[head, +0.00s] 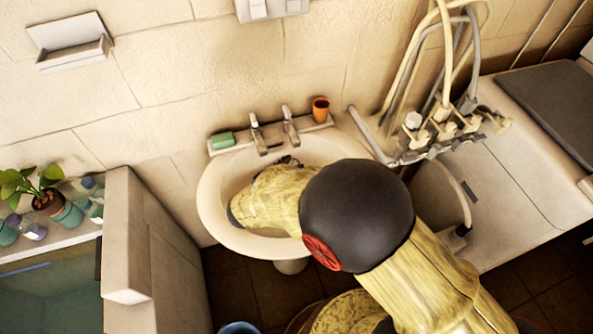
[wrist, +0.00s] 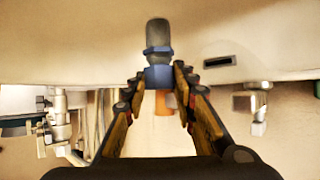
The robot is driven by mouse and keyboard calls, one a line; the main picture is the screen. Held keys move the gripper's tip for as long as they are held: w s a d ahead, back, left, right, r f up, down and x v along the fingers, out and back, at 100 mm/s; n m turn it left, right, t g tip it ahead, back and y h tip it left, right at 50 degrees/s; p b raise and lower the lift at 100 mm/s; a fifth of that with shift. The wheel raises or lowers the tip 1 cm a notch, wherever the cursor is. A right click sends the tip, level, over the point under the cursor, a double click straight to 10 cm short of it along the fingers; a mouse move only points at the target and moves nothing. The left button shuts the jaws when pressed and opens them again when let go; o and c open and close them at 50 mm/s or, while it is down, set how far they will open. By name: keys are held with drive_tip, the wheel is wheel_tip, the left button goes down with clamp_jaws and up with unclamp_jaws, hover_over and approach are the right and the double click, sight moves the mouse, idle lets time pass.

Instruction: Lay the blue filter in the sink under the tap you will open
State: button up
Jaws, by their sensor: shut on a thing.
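The blue filter (wrist: 158,76), a blue piece with a grey rounded end, is between the fingertips of my gripper (wrist: 160,82), which is shut on it. The white sink (head: 213,222) has two metal taps on its back edge, a left tap (head: 258,136) and a right tap (head: 290,127). In the wrist view the scene looks upside down, and one tap (wrist: 258,104) shows right of the filter, apart from it. In the head view my arm reaches over the sink and hides the filter and most of my gripper. I cannot tell whether the filter touches the basin.
A green soap-like block (head: 221,140) and an orange cup (head: 320,108) stand at either end of the sink's back ledge. Bath pipes and valves (head: 440,130) rise close on the right. A planter wall (head: 130,240) stands at the left.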

wheel_tip(320, 180, down, 3)
drive_tip(key=shift+f+b, duration=0.15)
drive_tip(key=shift+b, duration=0.25)
drive_tip(key=w+d+b, duration=0.1)
drive_tip(key=w+d+f+b, duration=0.1)
drive_tip(key=w, duration=0.1)
drive_tip(key=shift+w, duration=0.3)
drive_tip(key=shift+f+b, duration=0.2)
drive_tip(key=shift+b, duration=0.15)
drive_tip(key=shift+r, duration=0.1)
drive_tip(key=shift+s, duration=0.1)
drive_tip(key=o, duration=1.1)
